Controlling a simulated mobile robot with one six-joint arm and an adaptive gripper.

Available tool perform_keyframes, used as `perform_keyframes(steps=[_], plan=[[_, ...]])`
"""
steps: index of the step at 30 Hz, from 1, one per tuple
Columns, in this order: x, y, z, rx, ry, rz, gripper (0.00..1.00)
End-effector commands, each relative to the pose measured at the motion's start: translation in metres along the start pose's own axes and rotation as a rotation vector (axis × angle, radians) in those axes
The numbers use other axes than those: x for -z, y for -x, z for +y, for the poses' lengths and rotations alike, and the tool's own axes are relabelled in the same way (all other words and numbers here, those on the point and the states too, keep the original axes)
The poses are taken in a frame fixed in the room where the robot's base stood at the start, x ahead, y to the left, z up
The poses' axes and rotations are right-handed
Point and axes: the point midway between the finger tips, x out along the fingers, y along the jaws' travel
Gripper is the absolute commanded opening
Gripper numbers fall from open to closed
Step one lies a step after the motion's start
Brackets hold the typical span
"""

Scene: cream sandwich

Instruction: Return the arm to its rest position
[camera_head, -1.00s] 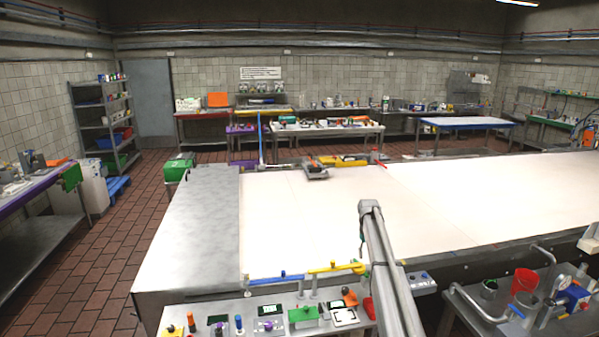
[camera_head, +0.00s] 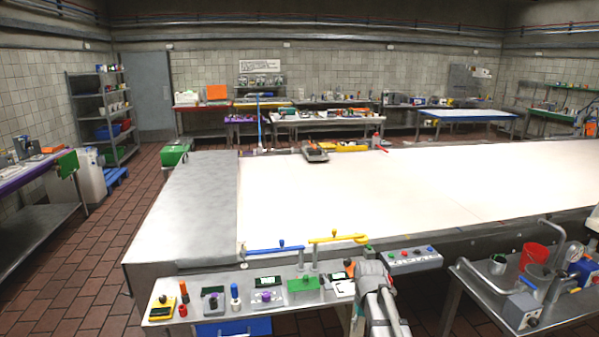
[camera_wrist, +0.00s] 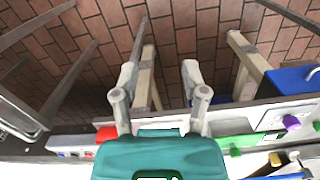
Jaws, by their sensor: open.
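My arm (camera_head: 382,300) is at the bottom centre of the head view, folded low beside the small front table. Its grey and reddish links rise only to about the level of the near edge of the big white table. My gripper (camera_wrist: 159,68) shows in the wrist view, with its teal body at the bottom and two grey fingers spread apart. Nothing is between the fingers; beyond them are brick-red floor tiles and table legs. In the head view I cannot make out the gripper's fingers.
The small front table (camera_head: 205,328) holds switches and blocks, with a blue handle (camera_head: 275,250) and yellow handle (camera_head: 335,238) above. A button box (camera_head: 410,258) is right of my arm. A side table with a red cup (camera_head: 536,256) stands further right. The white table (camera_head: 330,205) is mostly bare.

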Motion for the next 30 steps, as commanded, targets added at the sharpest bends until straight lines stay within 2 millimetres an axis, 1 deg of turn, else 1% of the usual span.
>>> perform_keyframes(steps=[1,3,6,10,12,15,30], plan=[[-0.033,-0.02,-0.006,0.001,-0.007,0.006,0.57],[-0.058,-0.032,-0.01,0.003,-0.017,0.016,0.57],[-0.088,-0.045,-0.015,0.005,-0.031,0.027,0.57],[-0.112,-0.055,-0.02,0.008,-0.041,0.036,0.57],[-0.118,-0.058,-0.021,0.009,-0.045,0.039,0.57],[-0.121,-0.058,-0.022,0.009,-0.048,0.041,0.57],[-0.12,-0.057,-0.022,0.01,-0.047,0.04,0.57]])
